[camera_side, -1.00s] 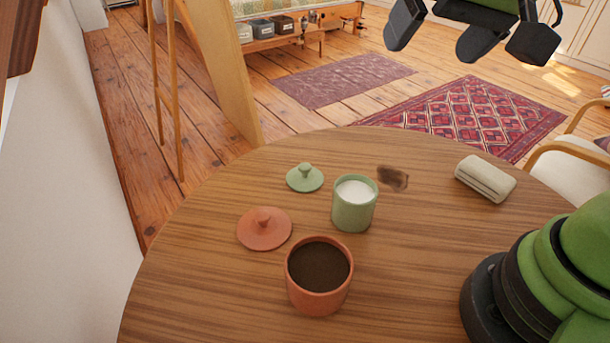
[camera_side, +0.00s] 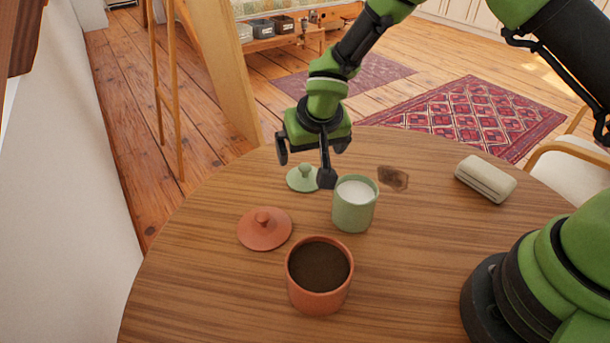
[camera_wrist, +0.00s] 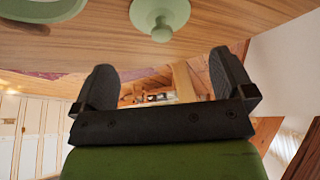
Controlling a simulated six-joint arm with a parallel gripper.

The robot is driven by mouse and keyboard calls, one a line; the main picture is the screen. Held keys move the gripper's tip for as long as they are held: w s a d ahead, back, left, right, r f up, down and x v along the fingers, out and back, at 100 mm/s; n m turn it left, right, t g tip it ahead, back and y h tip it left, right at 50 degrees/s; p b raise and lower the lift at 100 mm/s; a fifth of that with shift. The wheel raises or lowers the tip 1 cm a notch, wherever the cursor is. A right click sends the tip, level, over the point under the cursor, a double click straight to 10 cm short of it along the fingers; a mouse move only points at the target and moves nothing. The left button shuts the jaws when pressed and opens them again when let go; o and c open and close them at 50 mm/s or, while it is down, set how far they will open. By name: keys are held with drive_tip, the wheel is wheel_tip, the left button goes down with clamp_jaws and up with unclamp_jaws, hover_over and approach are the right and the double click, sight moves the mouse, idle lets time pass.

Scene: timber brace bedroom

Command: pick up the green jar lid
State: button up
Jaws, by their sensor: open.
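The green jar lid (camera_side: 303,179) lies on the round wooden table with its knob up, to the left of and behind the green jar (camera_side: 353,206), which holds something white. My gripper (camera_side: 305,168) is open and empty, just above and around the back of the lid. One finger hangs between the lid and the jar in the side view and hides the lid's right edge. In the wrist view the lid (camera_wrist: 160,15) is at the top, beyond my open fingers (camera_wrist: 165,85), with its knob visible.
A terracotta lid (camera_side: 264,230) and a terracotta jar (camera_side: 319,276) with dark contents stand nearer the camera. A rolled beige cloth (camera_side: 486,178) lies at the right. A dark stain (camera_side: 393,179) marks the table. The table (camera_side: 200,270) is clear at the left.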

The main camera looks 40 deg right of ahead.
sight(305, 166)
drive_tip(key=x, duration=0.7)
drive_tip(key=shift+a+f, duration=0.15)
drive_tip(key=shift+c, duration=0.5)
drive_tip(key=c, duration=0.7)
